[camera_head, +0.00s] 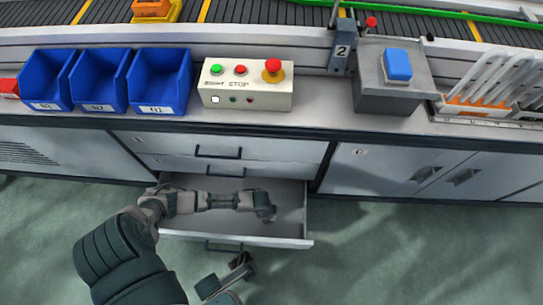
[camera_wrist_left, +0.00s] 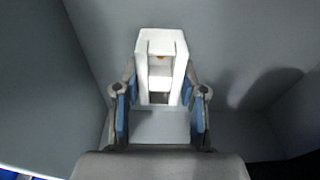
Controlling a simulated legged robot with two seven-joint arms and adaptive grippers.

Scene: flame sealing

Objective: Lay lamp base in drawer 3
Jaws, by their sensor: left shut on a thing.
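The lowest drawer (camera_head: 285,241) of the stack of three is pulled open below the counter in the head view. My left gripper (camera_head: 265,210) is inside the outline of this drawer. In the left wrist view, the left gripper (camera_wrist_left: 161,118) is shut on a white, blocky lamp base (camera_wrist_left: 162,47) between its blue pads. Grey drawer walls surround it, and I cannot tell whether the base touches the drawer floor. The base is not clear in the head view. My right gripper (camera_head: 228,277) is low in the head view, outside the drawer; its opening is unclear.
Two closed drawers (camera_head: 225,153) are above the open one. On the counter stand blue bins (camera_head: 160,82), a button box (camera_head: 246,85) and a grey box with a blue block (camera_head: 397,66). A conveyor (camera_head: 275,14) runs behind. The drawer's right part looks empty.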

